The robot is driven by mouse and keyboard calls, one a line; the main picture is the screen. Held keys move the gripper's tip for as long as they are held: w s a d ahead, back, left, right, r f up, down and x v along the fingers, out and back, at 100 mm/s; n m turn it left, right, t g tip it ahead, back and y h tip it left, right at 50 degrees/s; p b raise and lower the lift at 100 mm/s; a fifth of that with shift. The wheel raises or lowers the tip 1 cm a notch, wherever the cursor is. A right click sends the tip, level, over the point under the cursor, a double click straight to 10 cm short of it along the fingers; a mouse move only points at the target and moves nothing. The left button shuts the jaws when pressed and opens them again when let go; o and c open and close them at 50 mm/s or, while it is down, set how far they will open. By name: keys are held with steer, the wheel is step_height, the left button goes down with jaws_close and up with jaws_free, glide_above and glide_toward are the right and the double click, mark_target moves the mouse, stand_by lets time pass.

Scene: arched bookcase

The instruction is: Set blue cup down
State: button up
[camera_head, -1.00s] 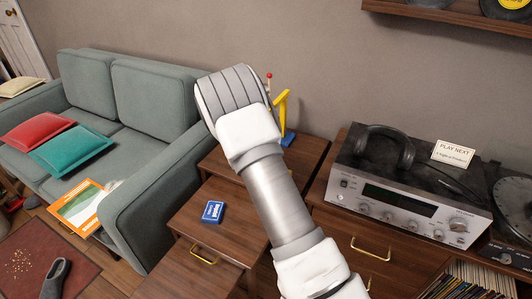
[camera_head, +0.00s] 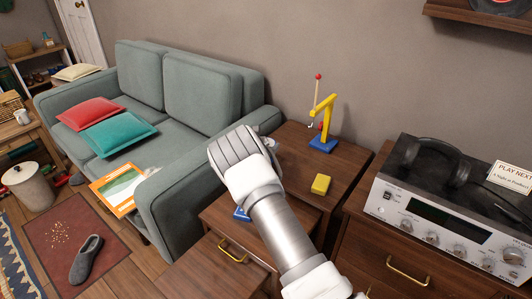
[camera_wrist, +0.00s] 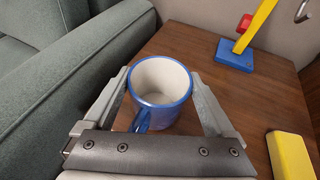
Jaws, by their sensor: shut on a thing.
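The blue cup (camera_wrist: 160,95) has a white inside and shows upright in the wrist view, its handle toward my wrist. My gripper (camera_wrist: 160,80) is shut on it, with one finger on each side. The cup is over the left part of the wooden side table (camera_wrist: 185,43), near the sofa arm. I cannot tell whether its base touches the tabletop. In the head view my arm hides the gripper and most or all of the cup.
A blue-based toy with a yellow post (camera_head: 323,120) stands at the table's back. A yellow block (camera_head: 320,184) lies right of my arm. The green sofa (camera_head: 180,110) borders the table's left. A silver receiver (camera_head: 435,205) stands on the cabinet at right. Bare tabletop shows between toy and block.

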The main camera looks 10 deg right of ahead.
steer(key=shift+f+b, duration=0.3)
steer(key=shift+f, duration=0.9)
steer(key=shift+f, duration=0.2)
steer(key=o, duration=1.3)
steer(key=shift+r, duration=0.1)
